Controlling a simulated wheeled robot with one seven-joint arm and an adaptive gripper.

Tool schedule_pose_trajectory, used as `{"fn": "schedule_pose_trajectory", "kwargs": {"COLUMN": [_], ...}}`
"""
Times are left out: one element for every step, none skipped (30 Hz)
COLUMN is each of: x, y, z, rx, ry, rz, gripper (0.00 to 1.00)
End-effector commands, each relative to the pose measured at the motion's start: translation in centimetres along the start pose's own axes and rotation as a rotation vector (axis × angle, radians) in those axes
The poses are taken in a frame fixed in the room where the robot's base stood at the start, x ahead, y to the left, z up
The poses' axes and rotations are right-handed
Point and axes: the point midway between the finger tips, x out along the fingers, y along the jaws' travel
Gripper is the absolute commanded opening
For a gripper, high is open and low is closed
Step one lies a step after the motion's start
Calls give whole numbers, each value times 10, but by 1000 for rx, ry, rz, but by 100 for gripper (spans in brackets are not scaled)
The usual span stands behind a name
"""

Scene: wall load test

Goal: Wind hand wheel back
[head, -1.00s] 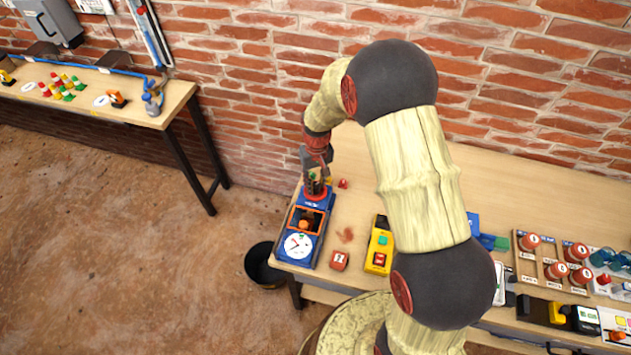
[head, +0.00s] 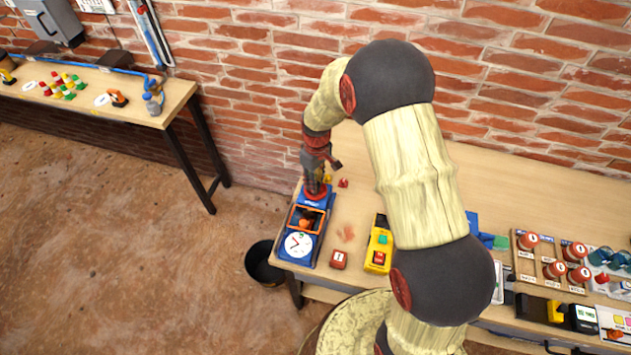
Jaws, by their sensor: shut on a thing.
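The blue load-test device (head: 294,257) stands at the left end of the right-hand bench. It has a white round dial (head: 298,244) at its near end and an orange frame (head: 307,219) in its middle. A red hand wheel (head: 315,192) sits at its far end. My gripper (head: 316,183) points down over this wheel and is shut on it. The fingers hide part of the wheel, and the fingertips are too small to see clearly.
A dark bucket (head: 262,266) is on the floor at left. Brick wall (head: 245,120) rises behind the bench.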

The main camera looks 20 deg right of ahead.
Motion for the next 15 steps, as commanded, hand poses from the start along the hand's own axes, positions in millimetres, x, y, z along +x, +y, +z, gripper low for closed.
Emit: {"fn": "schedule_pose_trajectory", "kwargs": {"x": [-1,-1,-1,-1,-1,-1,-1,-1,-1,-1,-1,-1,-1,-1,-1], "y": [0,0,0,0,0,0,0,0,0,0,0,0,0,0,0], "z": [-1,-1,-1,-1,-1,-2,-2,-2,-2,-2,-2,-1,-1,-1,-1], "rx": [-2,-2,-1,-1,-1,-1,-1,-1,-1,-1,-1,-1,-1,0,0], "ry": [3,3,3,3,3,3,3,3,3,3,3,3,3,2,2], "rz": [2,2,2,2,2,2,2,2,2,2,2,2,2,1,1], "gripper": [0,0,0,0,0,0,0,0,25,27,29,31,33,34,37]}}
